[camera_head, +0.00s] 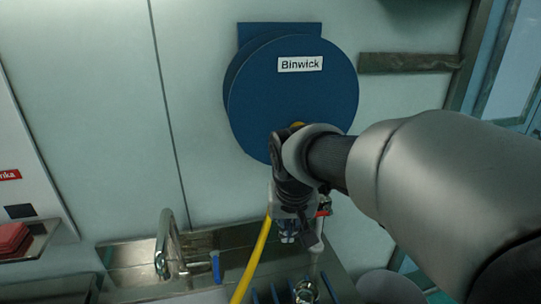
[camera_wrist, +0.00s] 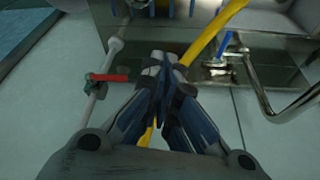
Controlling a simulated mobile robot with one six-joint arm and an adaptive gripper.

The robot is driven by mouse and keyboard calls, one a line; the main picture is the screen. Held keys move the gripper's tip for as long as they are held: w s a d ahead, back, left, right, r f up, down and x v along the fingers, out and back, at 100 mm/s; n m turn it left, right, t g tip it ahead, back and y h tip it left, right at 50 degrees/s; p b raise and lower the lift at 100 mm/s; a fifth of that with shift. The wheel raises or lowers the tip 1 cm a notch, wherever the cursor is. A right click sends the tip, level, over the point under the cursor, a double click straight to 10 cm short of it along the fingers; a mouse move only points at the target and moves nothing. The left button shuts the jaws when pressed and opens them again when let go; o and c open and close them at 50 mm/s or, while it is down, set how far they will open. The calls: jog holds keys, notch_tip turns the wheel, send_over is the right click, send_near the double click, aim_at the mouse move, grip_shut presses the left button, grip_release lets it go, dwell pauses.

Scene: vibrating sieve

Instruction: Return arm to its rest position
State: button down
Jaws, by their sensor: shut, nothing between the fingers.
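My gripper (camera_head: 287,237) hangs below my arm, pointing down, in front of the wall and above the metal counter. In the wrist view its fingers (camera_wrist: 164,62) are together with nothing between them. A yellow hose (camera_head: 252,262) hangs just left of my gripper in the head view. In the wrist view the hose (camera_wrist: 212,32) passes beyond the fingers and is partly hidden by them. My arm comes in from the right and covers part of the wall.
A blue reel (camera_head: 290,95) labelled "Binwick" is on the wall behind my arm. A pipe with a red-handled valve (camera_wrist: 108,78) stands close beside my gripper. A metal sink counter (camera_head: 130,252) with a curved faucet (camera_head: 163,243) lies below left. A red item (camera_head: 12,238) sits on a shelf at far left.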

jog(key=s+d+f+b, duration=0.1)
jog(key=s+d, duration=0.3)
jog(key=s, duration=0.7)
jog(key=s+d+f+b, duration=0.1)
jog(key=s+d, duration=0.3)
jog(key=s, duration=0.8)
jog(key=shift+s+d+f+t, duration=0.15)
jog(key=shift+d+f+t, duration=0.15)
jog(key=shift+d+f, duration=0.1)
